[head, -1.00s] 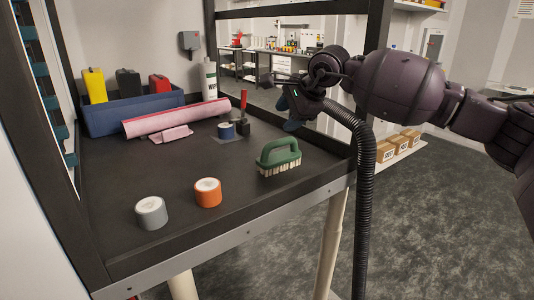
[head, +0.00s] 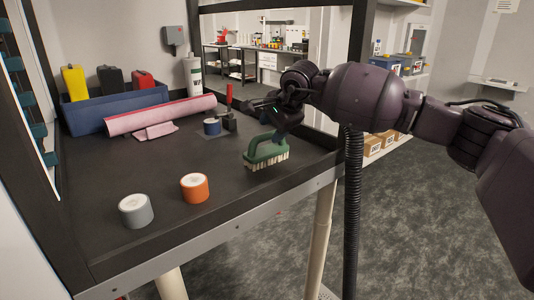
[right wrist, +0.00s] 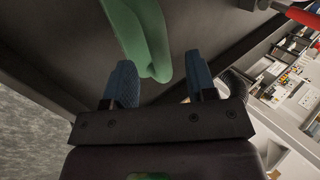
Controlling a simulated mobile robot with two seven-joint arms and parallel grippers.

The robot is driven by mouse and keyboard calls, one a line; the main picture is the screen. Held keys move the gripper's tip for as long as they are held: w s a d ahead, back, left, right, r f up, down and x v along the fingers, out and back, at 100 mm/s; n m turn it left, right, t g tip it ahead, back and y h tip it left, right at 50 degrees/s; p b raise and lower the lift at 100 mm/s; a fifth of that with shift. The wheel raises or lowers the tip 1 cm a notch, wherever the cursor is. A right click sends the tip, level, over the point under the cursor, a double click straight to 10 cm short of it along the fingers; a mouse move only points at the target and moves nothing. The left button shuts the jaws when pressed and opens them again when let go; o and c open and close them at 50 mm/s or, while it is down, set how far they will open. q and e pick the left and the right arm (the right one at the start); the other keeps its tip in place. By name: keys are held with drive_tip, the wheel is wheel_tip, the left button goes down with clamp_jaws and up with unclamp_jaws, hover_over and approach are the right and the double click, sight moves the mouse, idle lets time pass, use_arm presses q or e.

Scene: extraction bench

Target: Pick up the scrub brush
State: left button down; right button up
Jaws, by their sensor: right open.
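The scrub brush (head: 268,152) has a green loop handle and pale bristles. In the head view it stands bristles down on the dark bench top, near the bench's right front edge. My right gripper (head: 283,132) is just above and behind it, at the right end of the handle, partly hidden by its own wrist. In the right wrist view the two blue fingers of the gripper (right wrist: 161,80) are apart. The green handle (right wrist: 146,35) reaches to the gap between them; I cannot tell whether they touch it. The bristles are out of sight there. My left gripper is not in view.
An orange tape roll (head: 195,188) and a grey tape roll (head: 136,211) stand left of the brush. A blue bin (head: 85,117) holds several bottles. A dark frame post (head: 361,60) rises at right.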

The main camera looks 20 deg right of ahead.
sight(269, 134)
drive_tip(key=x, duration=0.4)
drive_tip(key=shift+f+b, duration=0.1)
drive_tip(key=shift+b, duration=0.25)
drive_tip(key=c, duration=0.9)
clamp_jaws()
wheel_tip(269, 134, up, 20)
drive_tip(key=p, duration=0.1)
drive_tip(key=shift+p, duration=0.4)
